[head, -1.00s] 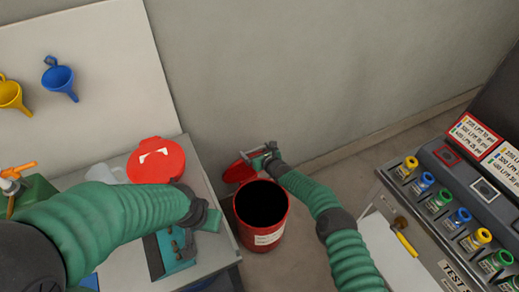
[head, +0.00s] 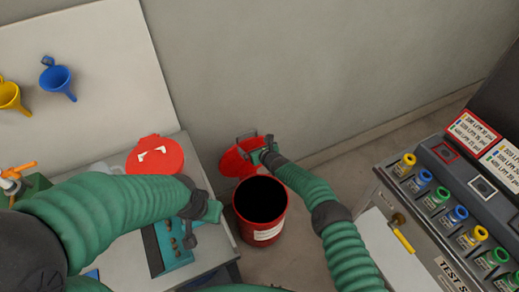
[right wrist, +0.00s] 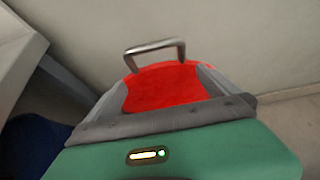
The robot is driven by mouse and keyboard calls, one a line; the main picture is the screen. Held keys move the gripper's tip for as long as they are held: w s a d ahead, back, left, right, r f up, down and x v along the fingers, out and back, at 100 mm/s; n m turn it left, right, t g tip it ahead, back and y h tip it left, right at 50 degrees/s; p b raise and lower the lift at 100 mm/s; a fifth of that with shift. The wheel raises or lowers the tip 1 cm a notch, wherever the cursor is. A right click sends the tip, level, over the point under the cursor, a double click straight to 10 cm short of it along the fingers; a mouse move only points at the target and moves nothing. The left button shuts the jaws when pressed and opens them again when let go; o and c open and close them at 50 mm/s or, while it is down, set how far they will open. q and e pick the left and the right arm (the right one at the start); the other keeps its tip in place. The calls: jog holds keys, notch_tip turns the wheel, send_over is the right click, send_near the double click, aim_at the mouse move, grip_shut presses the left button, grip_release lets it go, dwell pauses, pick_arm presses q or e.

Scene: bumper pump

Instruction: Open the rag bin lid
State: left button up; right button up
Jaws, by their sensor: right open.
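The red rag bin (head: 263,232) stands on the floor with its dark mouth uncovered. Its red lid (head: 232,164) is swung up behind the rim, toward the wall, with a metal handle (head: 243,137). My right gripper (head: 258,156) is at the lid, apart from the bin mouth. In the right wrist view the jaws (right wrist: 165,85) are open, with the red lid (right wrist: 165,92) showing between them and the handle (right wrist: 154,49) beyond the tips. My left gripper (head: 212,212) is over the bench; its jaws are too unclear to read.
A bench (head: 120,240) with a red round item (head: 153,157) and a teal box (head: 172,247) is at left. A cart (head: 430,225) with coloured-capped bottles is at right. The wall (head: 300,70) is close behind the lid. Some bare floor lies between bin and cart.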

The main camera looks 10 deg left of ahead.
jog(key=p+v, duration=1.4)
jog(key=v, duration=0.2)
jog(key=shift+d+r, duration=0.2)
jog(key=shift+s, duration=0.1)
jog(key=s+r+n+g+y+b, duration=0.2)
jog(key=s+r+n+g, duration=0.4)
jog(key=s+r+n, duration=0.6)
jog(key=s+d+r+n+h+b, duration=0.1)
jog(key=s+d+r+n+h, duration=0.1)
jog(key=s+d+n, duration=0.3)
jog(key=s+d+r+n+h+b, duration=0.1)
jog(key=s+d+r+n+h, duration=0.2)
jog(key=d, duration=0.9)
jog(key=s+d+r+n+g+h+b, duration=0.1)
jog(key=s+d+r+n+h, duration=0.2)
jog(key=s+d+n, duration=0.5)
jog(key=shift+s+d+n+h, duration=0.4)
jog(key=shift+s+d+h, duration=0.1)
jog(key=shift+s, duration=0.1)
